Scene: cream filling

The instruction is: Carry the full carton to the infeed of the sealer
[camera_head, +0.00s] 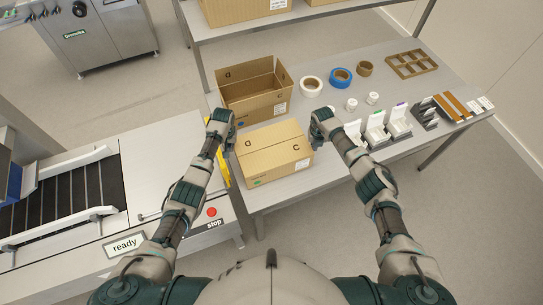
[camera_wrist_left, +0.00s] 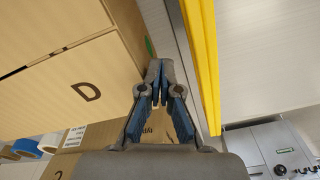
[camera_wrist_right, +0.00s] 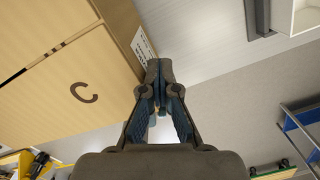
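The closed cardboard carton (camera_head: 272,155), marked D and C on top, sits on the table. Its contents are hidden. My left gripper (camera_head: 221,120) is at its left side, shut and empty; in the left wrist view the fingertips (camera_wrist_left: 158,80) are close to the carton's D end (camera_wrist_left: 70,85). My right gripper (camera_head: 322,118) is at its right side, also shut and empty; its fingertips (camera_wrist_right: 160,80) are close to the C end (camera_wrist_right: 65,85). I cannot tell whether either touches. The sealer (camera_head: 160,155) is at the left, with a dark belt (camera_head: 68,197) between pale guide rails.
An open carton (camera_head: 252,98) stands just behind. Tape rolls (camera_head: 340,77), small white boxes (camera_head: 398,120) and a cardboard divider (camera_head: 411,63) lie right on the table (camera_head: 330,185). A yellow strip (camera_wrist_left: 202,60) edges the sealer side. A "ready" sign (camera_head: 124,244) and red stop button (camera_head: 211,211) are on the sealer.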

